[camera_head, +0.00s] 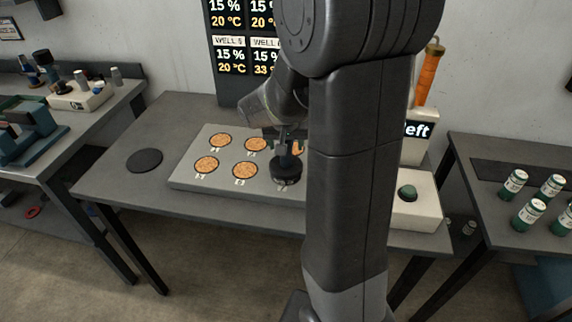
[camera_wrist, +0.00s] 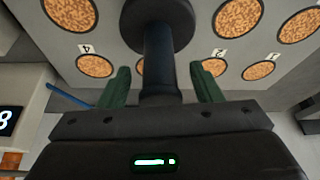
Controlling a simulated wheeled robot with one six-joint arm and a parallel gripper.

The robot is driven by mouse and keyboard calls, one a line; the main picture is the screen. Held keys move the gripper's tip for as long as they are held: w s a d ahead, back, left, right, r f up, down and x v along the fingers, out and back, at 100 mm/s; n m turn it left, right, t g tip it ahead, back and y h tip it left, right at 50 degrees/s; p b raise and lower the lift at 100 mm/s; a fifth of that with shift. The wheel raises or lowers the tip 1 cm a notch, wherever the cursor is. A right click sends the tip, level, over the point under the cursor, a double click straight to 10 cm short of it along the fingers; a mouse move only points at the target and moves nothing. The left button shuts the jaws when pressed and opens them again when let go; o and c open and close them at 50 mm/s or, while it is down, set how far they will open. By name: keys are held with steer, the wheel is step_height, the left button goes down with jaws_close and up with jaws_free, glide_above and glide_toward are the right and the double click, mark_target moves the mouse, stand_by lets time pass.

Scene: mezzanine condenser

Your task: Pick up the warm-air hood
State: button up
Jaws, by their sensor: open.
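The warm-air hood (camera_head: 286,172) is a dark round cap with an upright stem. It sits over a front-right well of the light grey well plate (camera_head: 183,181), whose other visible wells hold orange-brown grains. My gripper (camera_head: 290,138) is above the hood, partly hidden by my arm. In the wrist view, the hood (camera_wrist: 160,14) shows its dark round body and its stem. The stem stands between the green fingers of my gripper (camera_wrist: 160,88). The fingers are open, with a visible gap on each side of the stem. The plate's right part is hidden behind my arm.
A black disc (camera_head: 145,160) lies on the table left of the plate. A display (camera_head: 230,48) stands behind, one well reading 33 °C. A white box with a green button (camera_head: 414,208) is at the right. Green-and-white cans (camera_head: 529,213) stand on the right table.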

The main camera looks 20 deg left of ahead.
jaws_close()
steer(key=shift+r, duration=0.2)
